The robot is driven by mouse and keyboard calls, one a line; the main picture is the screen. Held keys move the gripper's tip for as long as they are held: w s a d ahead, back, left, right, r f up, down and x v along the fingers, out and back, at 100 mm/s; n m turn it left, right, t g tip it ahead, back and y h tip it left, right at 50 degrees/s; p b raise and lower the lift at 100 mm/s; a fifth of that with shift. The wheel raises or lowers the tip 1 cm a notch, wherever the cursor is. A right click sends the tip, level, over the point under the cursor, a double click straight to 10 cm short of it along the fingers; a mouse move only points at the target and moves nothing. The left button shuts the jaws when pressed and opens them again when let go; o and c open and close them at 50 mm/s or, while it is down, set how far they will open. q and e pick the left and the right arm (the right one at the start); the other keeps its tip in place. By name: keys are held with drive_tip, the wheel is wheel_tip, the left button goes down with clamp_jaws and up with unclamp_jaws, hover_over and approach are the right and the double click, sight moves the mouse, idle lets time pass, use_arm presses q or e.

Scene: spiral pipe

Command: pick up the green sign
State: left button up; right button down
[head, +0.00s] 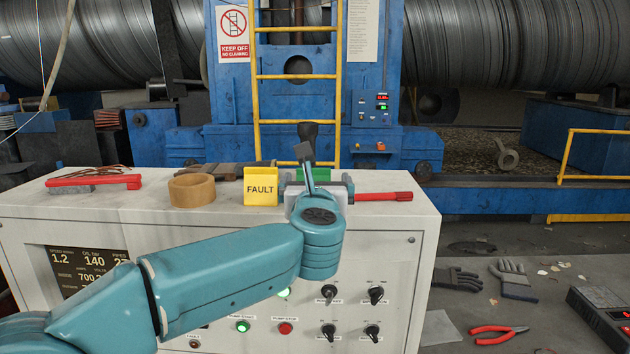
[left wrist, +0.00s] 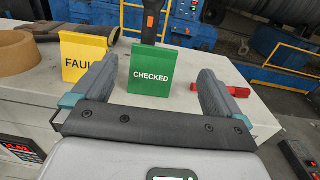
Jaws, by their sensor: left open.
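The green sign (left wrist: 151,72) reads CHECKED and stands upright on the white cabinet top. In the left wrist view it shows between and beyond the fingers of my left gripper (left wrist: 149,90), which is open and empty. In the head view only a strip of the green sign (head: 313,173) shows; my left arm and gripper (head: 318,190) cover most of it. A yellow FAULT sign (head: 260,188) stands just left of it and also shows in the left wrist view (left wrist: 84,56). My right gripper is in neither view.
On the white cabinet (head: 130,207) lie a tape roll (head: 191,190), a red-handled brush (head: 94,182) and a red-handled tool (head: 383,196). A dark upright handle (left wrist: 152,20) stands behind the green sign. Gloves (head: 514,279) and red pliers (head: 498,334) lie at right.

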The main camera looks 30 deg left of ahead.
sight(314, 171)
use_arm(q)
drive_tip(key=p+x, duration=0.3)
drive_tip(key=x, duration=0.3)
drive_tip(key=shift+w+a+f, duration=0.2)
drive_tip(key=shift+a, duration=0.2)
drive_tip(key=shift+s, duration=0.3)
drive_tip(key=shift+w, duration=0.2)
drive_tip(key=c, duration=1)
drive_tip(key=shift+s, duration=0.1)
